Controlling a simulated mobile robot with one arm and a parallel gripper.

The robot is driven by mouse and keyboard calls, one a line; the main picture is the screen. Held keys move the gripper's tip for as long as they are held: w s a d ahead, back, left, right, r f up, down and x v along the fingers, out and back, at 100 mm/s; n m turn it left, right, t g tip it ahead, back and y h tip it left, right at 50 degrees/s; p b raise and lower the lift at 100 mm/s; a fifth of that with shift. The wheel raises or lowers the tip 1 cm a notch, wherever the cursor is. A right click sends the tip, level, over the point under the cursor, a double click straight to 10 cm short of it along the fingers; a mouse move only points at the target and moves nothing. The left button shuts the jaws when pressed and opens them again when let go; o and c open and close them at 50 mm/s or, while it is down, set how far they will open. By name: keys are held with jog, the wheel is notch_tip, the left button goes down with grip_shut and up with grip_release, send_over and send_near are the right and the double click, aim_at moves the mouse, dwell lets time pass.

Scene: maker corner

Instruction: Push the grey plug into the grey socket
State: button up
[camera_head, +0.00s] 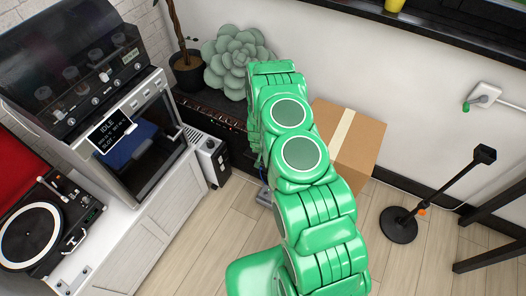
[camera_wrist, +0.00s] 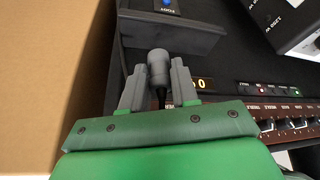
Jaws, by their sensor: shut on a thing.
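My gripper (camera_wrist: 158,72) is shut on the grey plug (camera_wrist: 158,62), a stubby grey cylinder between the two grey fingers in the wrist view. A dark lead runs from the plug back toward the green gripper body. The plug's front end points toward a dark box (camera_wrist: 170,32) with a small blue mark, and I cannot tell whether it touches it. I cannot make out the grey socket in either view. In the head view my green arm hides the plug and most of the gripper.
A cardboard box (camera_head: 352,140) stands right of my arm, and also fills the left of the wrist view (camera_wrist: 45,80). Panels with knobs (camera_wrist: 290,125) lie on the right there. A black stand (camera_head: 400,223) is at right; a succulent (camera_head: 232,62) stands behind.

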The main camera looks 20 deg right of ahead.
jog(key=s+a+r, duration=0.1)
jog(key=s+r, duration=0.5)
jog(key=s, duration=0.4)
jog(key=shift+s, duration=0.35)
jog(key=shift+a, duration=0.1)
jog(key=w+n+t+h, duration=0.1)
jog(key=n+t, duration=0.2)
jog(key=n, duration=0.4)
jog(key=w+f+n+t+h, duration=0.1)
jog(key=w+n+t+h, duration=0.1)
jog(key=n+t, duration=0.2)
jog(key=w+a+f+n+t+h, duration=0.1)
jog(key=w+n+t, duration=0.1)
jog(key=n, duration=0.8)
jog(key=shift+w+f+n+t+h, duration=0.15)
jog(key=shift+n+t+h, duration=0.25)
jog(key=shift+t, duration=0.4)
